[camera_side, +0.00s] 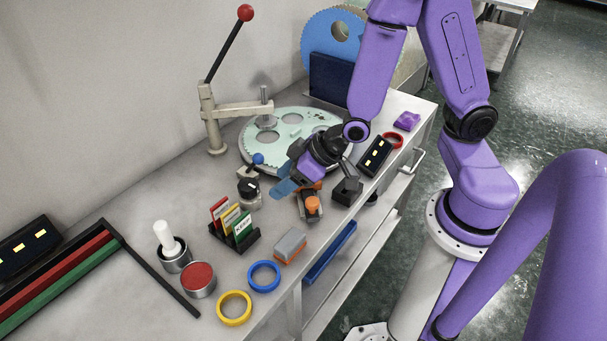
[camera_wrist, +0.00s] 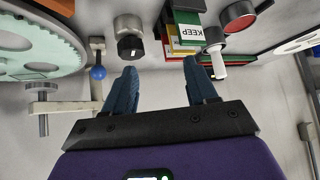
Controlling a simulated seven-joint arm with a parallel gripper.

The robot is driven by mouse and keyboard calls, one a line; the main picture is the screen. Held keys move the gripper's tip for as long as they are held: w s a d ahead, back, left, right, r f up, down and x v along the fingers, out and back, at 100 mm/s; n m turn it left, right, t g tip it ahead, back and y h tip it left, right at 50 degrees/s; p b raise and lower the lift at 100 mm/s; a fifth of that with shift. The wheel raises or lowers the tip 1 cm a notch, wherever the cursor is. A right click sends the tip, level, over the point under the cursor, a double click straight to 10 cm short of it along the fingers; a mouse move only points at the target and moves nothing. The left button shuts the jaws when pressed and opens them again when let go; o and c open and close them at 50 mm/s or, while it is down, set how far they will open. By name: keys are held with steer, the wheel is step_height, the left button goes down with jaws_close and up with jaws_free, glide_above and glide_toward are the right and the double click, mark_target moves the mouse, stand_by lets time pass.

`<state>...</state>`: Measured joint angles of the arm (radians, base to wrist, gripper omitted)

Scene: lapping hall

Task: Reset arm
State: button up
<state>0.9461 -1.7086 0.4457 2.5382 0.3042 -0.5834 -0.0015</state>
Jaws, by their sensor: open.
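My gripper (camera_side: 287,183) hangs over the bench, with its blue fingers pointing down and left. In the wrist view my gripper (camera_wrist: 160,76) is open, and only bare grey bench shows between the fingers. The black-knobbed metal cylinder (camera_side: 249,193) is close to the fingers in the side view; in the wrist view the cylinder's knob (camera_wrist: 131,46) is beyond the left fingertip. A rack of coloured cards (camera_side: 234,226), one marked KEEP, is also near. The gripper partly hides an orange-topped device (camera_side: 312,206) in the side view.
A pale toothed lapping plate (camera_side: 290,122) and a post with a red-ball lever (camera_side: 208,125) stand behind. A blue ball handle (camera_side: 257,158) is close to the gripper. A red-topped tin (camera_side: 198,278) and yellow ring (camera_side: 234,308) lie in front. Bare bench (camera_side: 140,205) is at left.

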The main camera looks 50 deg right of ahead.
steer(key=s+a+r+n+g, duration=0.2)
steer(key=s+r+n+g, duration=0.25)
steer(key=s, duration=0.65)
steer(key=s+d+r+n+g+h, duration=0.2)
steer(key=s+d+r+n+h, duration=0.1)
steer(key=s+d+r, duration=0.3)
steer(key=shift+s+d+r+g+h, duration=0.2)
steer(key=shift+s+d+g+h, duration=0.15)
steer(key=shift+s+d, duration=0.45)
